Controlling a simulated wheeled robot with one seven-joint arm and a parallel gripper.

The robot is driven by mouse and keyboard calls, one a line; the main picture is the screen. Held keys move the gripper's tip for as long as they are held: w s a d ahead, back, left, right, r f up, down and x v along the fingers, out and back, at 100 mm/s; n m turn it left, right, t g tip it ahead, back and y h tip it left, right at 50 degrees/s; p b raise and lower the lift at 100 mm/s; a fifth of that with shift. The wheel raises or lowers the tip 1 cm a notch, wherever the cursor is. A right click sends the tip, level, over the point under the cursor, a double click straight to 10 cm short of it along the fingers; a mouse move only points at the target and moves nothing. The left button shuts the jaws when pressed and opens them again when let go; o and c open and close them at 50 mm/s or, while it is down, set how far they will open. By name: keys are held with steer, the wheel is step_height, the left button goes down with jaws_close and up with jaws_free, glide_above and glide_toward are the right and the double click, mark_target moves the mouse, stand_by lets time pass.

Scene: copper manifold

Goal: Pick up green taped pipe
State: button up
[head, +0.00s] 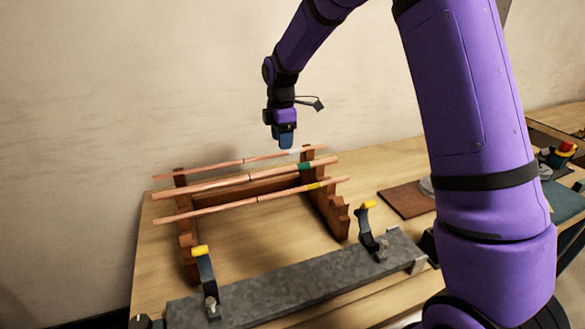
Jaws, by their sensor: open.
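The green taped pipe (245,179) is a copper pipe with a green tape band near its right end. It lies across the wooden rack (329,210) as the middle of three pipes. A white taped pipe (240,162) lies behind it and a yellow taped pipe (250,200) in front. My gripper (284,143) is above the rear of the rack, near the white tape, and points down. It looks small and blue here; its fingers are hard to make out. It is open and holds no pipe.
A grey metal bar (290,283) with two yellow-tipped clamps (201,252) runs along the front of the wooden table. A brown board (406,200) lies to the right. At far right are a red-and-yellow button (567,146) and a green mat (564,203).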

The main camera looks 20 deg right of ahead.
glide_above(292, 169)
steer(key=w+a, duration=0.1)
steer(key=a, duration=0.2)
steer(key=f, duration=0.4)
steer(key=shift+w+d+f, duration=0.1)
steer(key=shift+d, duration=0.15)
steer(key=shift+a+f, duration=0.2)
steer(key=shift+f, duration=2.45)
jaws_close()
